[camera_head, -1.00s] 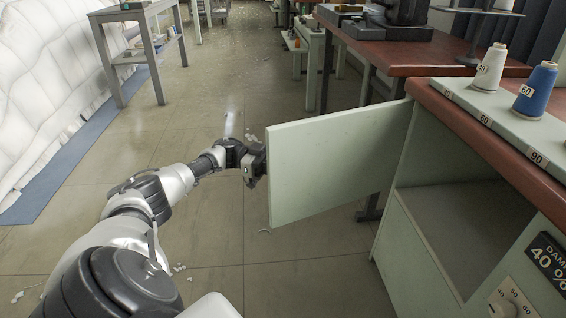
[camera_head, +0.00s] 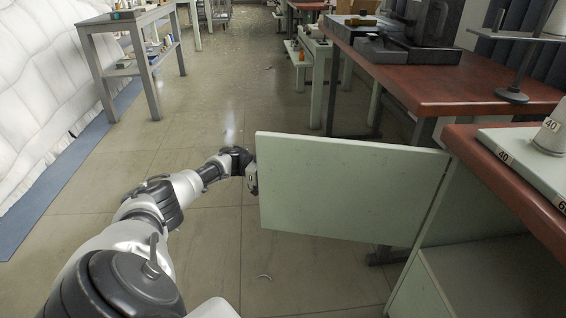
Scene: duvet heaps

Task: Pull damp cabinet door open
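The pale green cabinet door (camera_head: 345,188) stands wide open, hinged on its right side to the cabinet (camera_head: 440,285) at the lower right. My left arm reaches in from the lower left. My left gripper (camera_head: 252,180) is at the door's free left edge, at about mid-height. Its fingers are partly hidden by the door, so I cannot tell whether they grip the edge or only touch it. Only part of the open cabinet interior (camera_head: 480,268) shows. My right gripper is out of view.
Another red-topped table (camera_head: 450,85) stands behind the door. A grey table (camera_head: 105,70) stands back left, near white quilted heaps (camera_head: 40,110). The floor between is mostly clear.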

